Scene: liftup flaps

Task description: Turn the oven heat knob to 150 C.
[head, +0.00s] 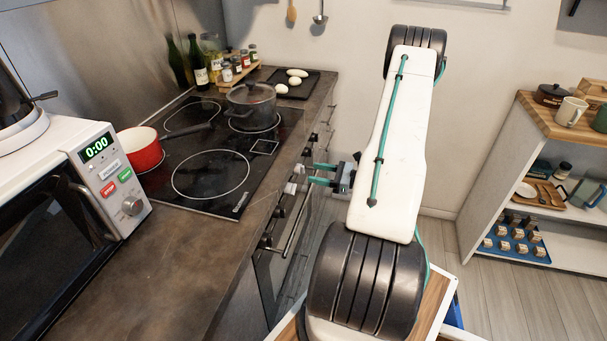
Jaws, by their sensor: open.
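The oven (272,272) is built in under the dark countertop, and its front is seen steeply from above. A row of knobs runs along its upper front edge. A pale knob (290,188) stands out near the middle of the row, and a dark knob (265,241) sits nearer the camera. Their markings and the heat setting are too small to read. My gripper (309,174) points left at the knob row, with its two green-tipped fingers apart and nothing seen between them. The fingertips are close to the pale knobs; I cannot tell whether they touch.
A bar handle (297,226) runs along the oven front below the knobs. Above are the cooktop (211,173), a lidded pot (251,106) and a red saucepan (140,149). A microwave (95,185) stands at left, a shelf unit (525,105) at right. Floor shows between arm and shelf.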

